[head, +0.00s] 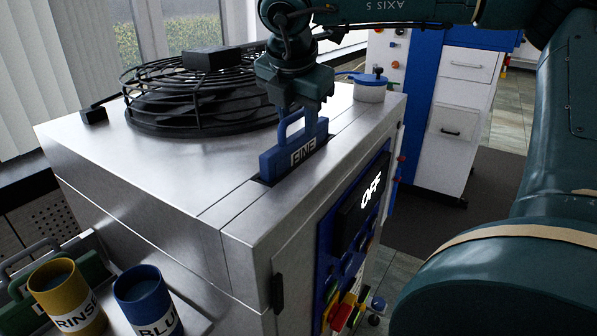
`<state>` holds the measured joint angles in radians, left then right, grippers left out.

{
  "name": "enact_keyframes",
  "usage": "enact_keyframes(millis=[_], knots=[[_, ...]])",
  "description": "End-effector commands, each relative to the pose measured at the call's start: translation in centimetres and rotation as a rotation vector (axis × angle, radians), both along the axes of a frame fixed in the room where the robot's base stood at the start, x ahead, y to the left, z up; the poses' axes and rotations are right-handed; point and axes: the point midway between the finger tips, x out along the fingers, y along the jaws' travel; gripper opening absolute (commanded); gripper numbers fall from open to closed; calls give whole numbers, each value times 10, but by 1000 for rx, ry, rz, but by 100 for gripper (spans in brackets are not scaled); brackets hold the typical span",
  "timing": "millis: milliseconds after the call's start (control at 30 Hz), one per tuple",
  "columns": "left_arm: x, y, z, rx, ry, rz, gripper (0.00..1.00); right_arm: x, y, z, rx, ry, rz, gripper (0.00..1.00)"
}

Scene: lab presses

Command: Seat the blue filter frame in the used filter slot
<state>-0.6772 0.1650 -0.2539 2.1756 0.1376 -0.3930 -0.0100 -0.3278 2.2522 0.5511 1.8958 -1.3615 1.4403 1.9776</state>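The blue filter frame (273,162), with a white label reading FINE, stands upright at a narrow dark slot (261,182) in the metal top of the machine. Its lower edge meets the slot opening; how deep it sits is hidden. My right gripper (302,108) is above the frame, pointing down, and appears shut on its blue handle. My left gripper is not in view.
A black caged fan (190,100) sits on the machine top (150,165), left of the frame. A lidded pot (370,90) stands behind right. A yellow RINSE cup (62,290), a blue cup (145,295) and a green handled item (92,268) are lower left.

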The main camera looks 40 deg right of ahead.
Motion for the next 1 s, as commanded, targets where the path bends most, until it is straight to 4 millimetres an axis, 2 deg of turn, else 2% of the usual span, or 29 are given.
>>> enact_keyframes(millis=[67,500,1000], knots=[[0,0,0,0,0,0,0,0,0,0,0,0,0,37],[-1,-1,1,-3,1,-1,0,0,0,1,-1,0,0,1],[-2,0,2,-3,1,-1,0,0,0,2,-1,-1,0,0]])
